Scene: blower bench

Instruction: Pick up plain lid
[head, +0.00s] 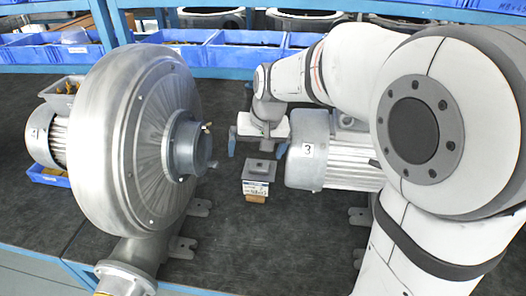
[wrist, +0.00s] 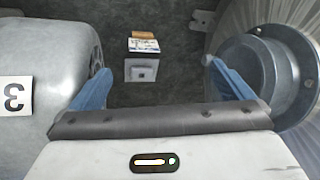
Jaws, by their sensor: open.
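A small grey square lid (head: 259,169) with a raised middle lies on top of a small box with a printed white label (head: 256,188), on the dark bench between the blower and the motor marked 3. In the wrist view the lid (wrist: 141,70) shows from above, with the labelled face (wrist: 143,45) beyond it. My gripper (head: 257,150) is open and empty, its blue fingers apart. It is above and behind the lid in the head view. In the wrist view the lid appears between the open fingers (wrist: 158,68), not touching them.
A large round metal blower (head: 130,140) stands close on the left, its hub (head: 187,143) facing the lid. The grey motor (head: 335,160) stands close on the right. Blue bins (head: 240,52) line the back. Bare bench (head: 265,245) lies in front of the box.

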